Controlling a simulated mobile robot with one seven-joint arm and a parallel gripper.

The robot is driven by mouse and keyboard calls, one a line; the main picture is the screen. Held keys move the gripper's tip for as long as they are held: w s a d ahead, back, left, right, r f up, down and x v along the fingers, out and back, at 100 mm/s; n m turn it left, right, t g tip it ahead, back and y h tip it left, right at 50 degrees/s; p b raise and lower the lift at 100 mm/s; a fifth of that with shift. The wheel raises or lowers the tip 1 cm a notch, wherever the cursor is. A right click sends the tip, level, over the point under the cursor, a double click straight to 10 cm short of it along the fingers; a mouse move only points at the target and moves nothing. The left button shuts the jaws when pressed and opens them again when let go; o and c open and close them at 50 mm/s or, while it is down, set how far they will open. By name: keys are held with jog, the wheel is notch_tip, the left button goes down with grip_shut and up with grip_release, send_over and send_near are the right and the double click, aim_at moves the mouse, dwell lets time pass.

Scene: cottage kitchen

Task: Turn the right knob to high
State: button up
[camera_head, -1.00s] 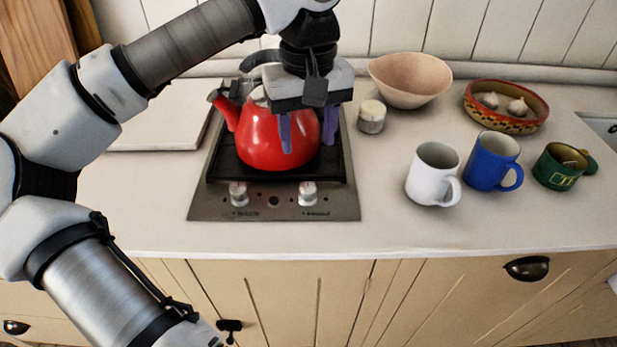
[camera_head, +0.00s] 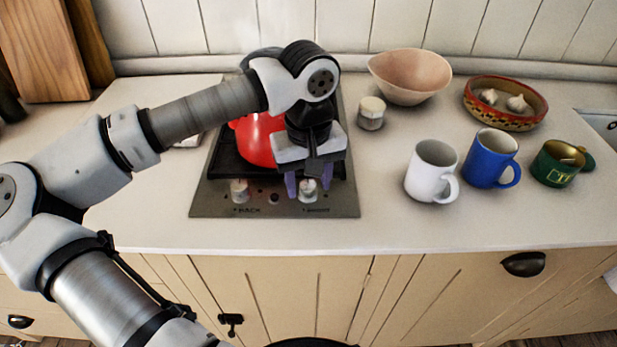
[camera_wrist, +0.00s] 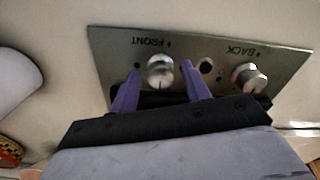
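The right knob (camera_head: 308,190) is a small silver knob on the front of the steel cooktop panel (camera_head: 272,208). In the wrist view the same knob (camera_wrist: 160,71) stands beside the word FRONT. My gripper (camera_head: 308,187) is open above the panel, its two purple fingers on either side of the right knob. In the wrist view my gripper (camera_wrist: 160,73) shows the knob between the fingertips, with a gap on each side. The left knob (camera_head: 239,191), by the word BACK, also shows in the wrist view (camera_wrist: 249,78).
A red kettle (camera_head: 257,140) sits on the cooktop behind my gripper, partly hidden by my arm. To the right are a small lidded jar (camera_head: 371,113), a white mug (camera_head: 432,172), a blue mug (camera_head: 492,160) and a green mug (camera_head: 558,164). The counter in front is clear.

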jog(key=c, duration=0.8)
jog(key=shift+f+n+b, duration=0.1)
jog(key=shift+n+b, duration=0.3)
jog(key=shift+b, duration=0.15)
jog(key=n+b, duration=0.2)
jog(key=b, duration=0.1)
jog(key=shift+f+n, duration=0.1)
jog(key=shift+n, duration=0.3)
jog(key=n+b, duration=0.3)
jog(key=n, duration=0.1)
jog(key=shift+w+n, duration=0.1)
jog(key=shift+n, duration=0.2)
jog(key=n+b, duration=0.2)
jog(key=n, duration=0.3)
jog(key=n+b, duration=0.1)
jog(key=n, duration=0.1)
jog(key=n+b, duration=0.1)
jog(key=n, duration=0.1)
jog(key=shift+w+r, duration=0.1)
jog(key=shift+r, duration=0.15)
jog(key=shift+n, duration=0.4)
